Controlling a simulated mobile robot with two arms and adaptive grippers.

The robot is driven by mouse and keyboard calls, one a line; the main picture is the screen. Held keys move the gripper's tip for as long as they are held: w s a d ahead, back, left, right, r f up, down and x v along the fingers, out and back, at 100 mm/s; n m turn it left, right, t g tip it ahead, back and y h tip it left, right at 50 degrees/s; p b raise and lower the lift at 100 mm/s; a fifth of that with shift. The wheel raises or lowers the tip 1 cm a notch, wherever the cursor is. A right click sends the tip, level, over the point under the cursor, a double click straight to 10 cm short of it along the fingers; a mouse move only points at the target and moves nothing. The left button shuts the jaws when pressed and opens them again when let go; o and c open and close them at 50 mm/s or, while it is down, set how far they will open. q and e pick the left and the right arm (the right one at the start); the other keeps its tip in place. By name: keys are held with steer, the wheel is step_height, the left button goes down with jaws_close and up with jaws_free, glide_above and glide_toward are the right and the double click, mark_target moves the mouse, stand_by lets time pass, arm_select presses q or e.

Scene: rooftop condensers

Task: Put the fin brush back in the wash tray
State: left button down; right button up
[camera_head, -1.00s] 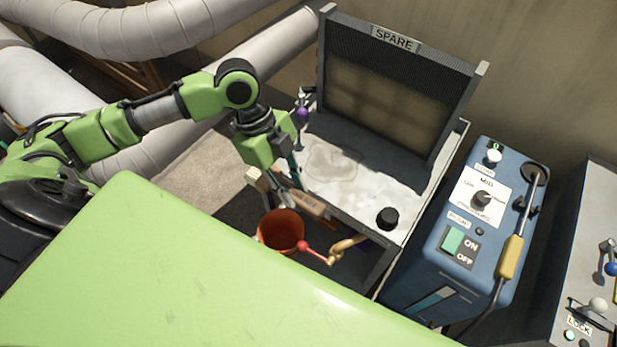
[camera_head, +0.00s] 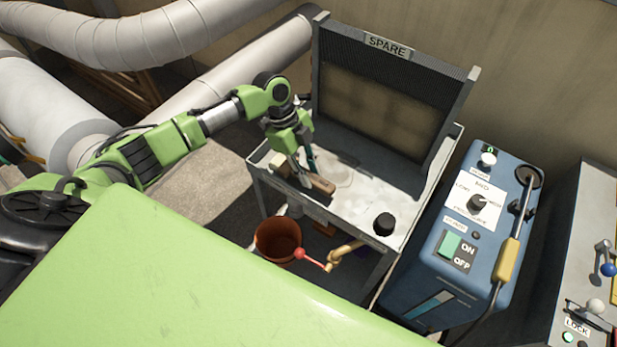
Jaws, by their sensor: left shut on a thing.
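My left gripper (camera_head: 305,172) is shut on the fin brush, which has a brown wooden handle (camera_head: 320,186) and a pale head (camera_head: 282,164) on its left. The brush is over the front left part of the wash tray (camera_head: 352,223), a grey metal tray on legs with whitish suds on its floor. I cannot tell whether the brush touches the tray floor. The gripper hides the middle of the brush. My right gripper is not in view.
A framed panel marked SPARE (camera_head: 385,90) stands at the tray's back. A black knob-like piece (camera_head: 385,224) sits at its front right. Below are a red-brown bucket (camera_head: 278,241) and a brass tap with a red handle (camera_head: 340,252). A blue control unit (camera_head: 462,235) stands to the right.

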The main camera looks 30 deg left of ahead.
arm_select(q)
steer(key=shift+s+f, duration=0.1)
steer(key=shift+f, duration=1.15)
steer(key=shift+f, duration=0.1)
steer(key=c, duration=1.8)
jaws_free()
steer(key=v, duration=1.2)
